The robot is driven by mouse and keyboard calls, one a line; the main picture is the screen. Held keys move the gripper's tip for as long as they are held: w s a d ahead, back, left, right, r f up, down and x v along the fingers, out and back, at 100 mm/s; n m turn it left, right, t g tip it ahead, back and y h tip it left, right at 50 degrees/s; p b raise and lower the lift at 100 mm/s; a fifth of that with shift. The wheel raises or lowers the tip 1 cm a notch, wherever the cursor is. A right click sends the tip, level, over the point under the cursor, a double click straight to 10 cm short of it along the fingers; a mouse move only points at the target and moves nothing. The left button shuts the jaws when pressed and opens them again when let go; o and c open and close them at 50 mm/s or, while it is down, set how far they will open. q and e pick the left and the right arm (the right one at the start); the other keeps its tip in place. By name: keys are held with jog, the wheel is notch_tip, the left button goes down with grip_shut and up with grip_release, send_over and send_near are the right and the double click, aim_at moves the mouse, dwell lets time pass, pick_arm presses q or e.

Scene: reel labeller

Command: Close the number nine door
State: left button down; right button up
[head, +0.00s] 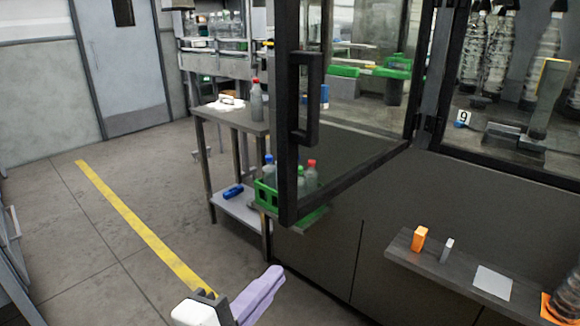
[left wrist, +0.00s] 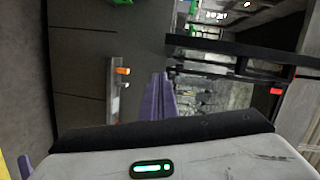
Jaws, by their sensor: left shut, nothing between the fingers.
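The number nine door (head: 350,186) is a clear pane in a dark frame. It stands swung open in the head view, hinged at its right edge beside the machine opening. Its dark vertical handle (head: 313,100) is near the free left edge. The label "9" (head: 463,118) shows inside the opening to the right. My left gripper (head: 276,277), with pale purple fingers, is shut and empty. It appears below the door's lower free corner, apart from the handle. In the left wrist view the fingers (left wrist: 160,80) are together; a dark frame bar (left wrist: 240,52) crosses to their right. My right gripper is not in view.
A shelf (head: 440,272) with an orange box (head: 419,239) and a white card (head: 492,283) juts from the machine's front at right. A side table (head: 232,118) with bottles and a green crate (head: 266,197) stands behind the door.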

aim_at(288, 204)
pick_arm(q)
notch_tip(288, 204, up, 7)
jog(key=m, duration=0.3)
jog(key=shift+t+h, duration=0.4)
jog(key=shift+t, duration=0.1)
jog(key=b+x, duration=0.1)
jog(key=x, duration=0.2)
jog(key=a+b+x, duration=0.1)
jog(key=x, duration=0.3)
jog(key=w+a+b+x, duration=0.1)
jog(key=x, duration=0.2)
jog(key=shift+w+d, duration=0.1)
jog(key=shift+w, duration=0.1)
jog(key=shift+w+a, duration=0.25)
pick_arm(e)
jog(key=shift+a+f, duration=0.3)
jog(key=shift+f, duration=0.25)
